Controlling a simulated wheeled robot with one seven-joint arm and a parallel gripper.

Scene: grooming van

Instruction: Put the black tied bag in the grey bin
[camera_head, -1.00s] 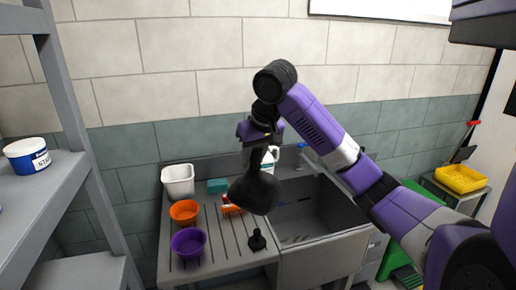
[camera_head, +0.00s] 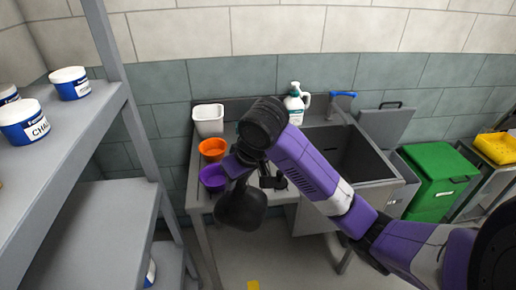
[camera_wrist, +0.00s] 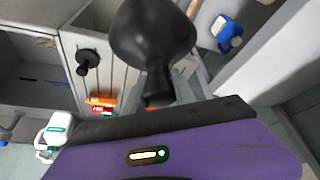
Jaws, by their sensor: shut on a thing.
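The black tied bag (camera_head: 241,207) hangs neck up from my gripper (camera_head: 240,168), which is shut on its neck. In the head view it hangs in front of the draining board's front edge. The bag also fills the top middle of the wrist view (camera_wrist: 153,35), with its neck between the fingers (camera_wrist: 160,92). The grey bin (camera_head: 402,184) appears to be the grey box between the sink and the green bin, with a raised lid (camera_head: 386,123). It stands well to the right of my gripper. Its inside is hidden.
A sink (camera_head: 365,160) lies between the bag and the grey bin. A green bin (camera_head: 436,178) stands beyond. A white bottle (camera_head: 295,104), orange bowl (camera_head: 212,147), purple bowl (camera_head: 211,178) and white tub (camera_head: 208,122) stand on the unit. A shelf (camera_head: 62,150) with tubs is at left.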

